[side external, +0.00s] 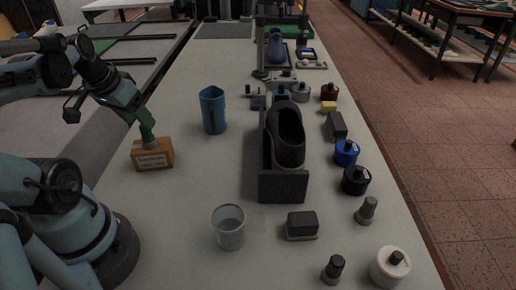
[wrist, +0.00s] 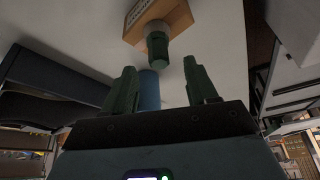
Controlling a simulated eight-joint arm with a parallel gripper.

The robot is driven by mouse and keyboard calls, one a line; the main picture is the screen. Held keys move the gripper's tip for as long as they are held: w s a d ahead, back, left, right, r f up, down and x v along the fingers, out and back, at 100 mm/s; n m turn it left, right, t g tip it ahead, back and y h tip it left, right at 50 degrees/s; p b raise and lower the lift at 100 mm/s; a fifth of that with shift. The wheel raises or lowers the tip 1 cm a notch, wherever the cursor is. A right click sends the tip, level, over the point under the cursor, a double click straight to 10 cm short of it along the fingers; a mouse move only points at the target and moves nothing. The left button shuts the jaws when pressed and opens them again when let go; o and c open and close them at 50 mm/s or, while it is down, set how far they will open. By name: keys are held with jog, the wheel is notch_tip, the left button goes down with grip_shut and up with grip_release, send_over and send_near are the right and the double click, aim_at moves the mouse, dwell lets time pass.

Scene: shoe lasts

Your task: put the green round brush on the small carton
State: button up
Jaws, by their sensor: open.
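The small carton (side external: 153,156) is a brown box with a printed label, on the left of the bench; it also shows at the top of the wrist view (wrist: 172,14). The green round brush (side external: 147,138) stands on the carton, green end up; the wrist view shows its green end (wrist: 157,47) and a paler band against the carton. My gripper (side external: 141,117) is above the brush. In the wrist view my gripper's green fingers (wrist: 160,66) are apart, with the brush just beyond their tips and nothing held. The brush's underside is hidden.
A blue jug (side external: 213,110) stands right of the carton. A glass (side external: 229,227) stands nearer the camera. A dark shoe (side external: 287,135) sits in a dark holder (side external: 283,187) mid-bench. Several jars and bottles line the right edge. The bench between carton and glass is clear.

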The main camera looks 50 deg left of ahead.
jog(key=shift+a+v, duration=0.4)
jog(key=shift+v, duration=2.65)
jog(key=w+d+f+m+t, duration=0.1)
jog(key=w+d+f+m, duration=0.1)
jog(key=w+d, duration=0.3)
jog(key=w+d+f+m+t+h, duration=0.1)
jog(key=w+d+f+m+t, duration=0.1)
jog(key=w+d, duration=0.4)
jog(key=d, duration=0.5)
jog(key=shift+f+h, duration=0.15)
jog(key=shift+h, duration=0.15)
